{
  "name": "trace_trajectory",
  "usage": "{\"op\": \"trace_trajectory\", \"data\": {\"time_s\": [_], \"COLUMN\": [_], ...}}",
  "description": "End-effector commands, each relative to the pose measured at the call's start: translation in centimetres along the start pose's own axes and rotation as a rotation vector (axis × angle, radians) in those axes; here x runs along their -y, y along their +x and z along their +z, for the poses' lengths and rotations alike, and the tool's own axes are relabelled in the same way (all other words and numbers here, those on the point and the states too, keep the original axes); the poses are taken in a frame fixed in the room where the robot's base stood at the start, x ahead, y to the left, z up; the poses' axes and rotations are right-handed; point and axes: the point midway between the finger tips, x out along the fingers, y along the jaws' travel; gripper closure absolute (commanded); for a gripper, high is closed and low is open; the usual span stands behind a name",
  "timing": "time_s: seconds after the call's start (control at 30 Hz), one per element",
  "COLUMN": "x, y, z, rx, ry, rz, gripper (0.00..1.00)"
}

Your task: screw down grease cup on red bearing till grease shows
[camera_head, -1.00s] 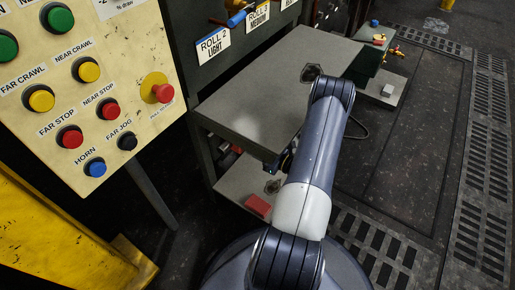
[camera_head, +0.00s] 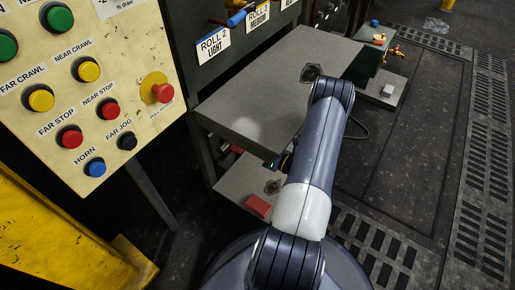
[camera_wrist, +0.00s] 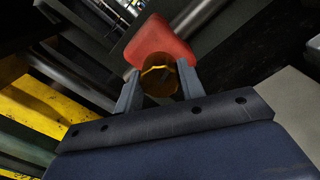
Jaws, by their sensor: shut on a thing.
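In the wrist view the red bearing (camera_wrist: 160,42) is a rounded red block just beyond my fingertips. A brass-coloured grease cup (camera_wrist: 160,78) stands in front of it and overlaps its lower part. My gripper (camera_wrist: 158,88) is shut on the grease cup, one finger on each side. Whether any grease shows at the bearing cannot be told. In the head view the gripper and the cup are hidden behind my arm and the grey table.
A grey table (camera_head: 265,90) stands over a lower shelf (camera_head: 240,188), which carries a red block (camera_head: 258,206). The button panel (camera_head: 85,85) is at left, with a yellow frame (camera_head: 60,240) below. Open floor (camera_head: 400,150) lies at right.

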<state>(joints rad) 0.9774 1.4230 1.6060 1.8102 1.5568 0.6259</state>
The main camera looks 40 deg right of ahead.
Motion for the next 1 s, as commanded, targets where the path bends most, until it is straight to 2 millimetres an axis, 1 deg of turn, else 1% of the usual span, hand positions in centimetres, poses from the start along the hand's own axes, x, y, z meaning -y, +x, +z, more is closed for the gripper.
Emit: {"op": "trace_trajectory", "data": {"time_s": [0.27,0.73,0.77,1.0], "x": [0.01,0.02,0.02,0.02], "y": [0.00,0.00,0.00,0.00], "z": [-0.02,-0.02,-0.02,-0.01], "rx": [0.001,0.002,0.002,0.002], "ry": [0.083,0.095,0.095,0.095], "rz": [0.000,0.000,0.000,0.000], "gripper": [0.85,0.85,0.60,0.41]}}
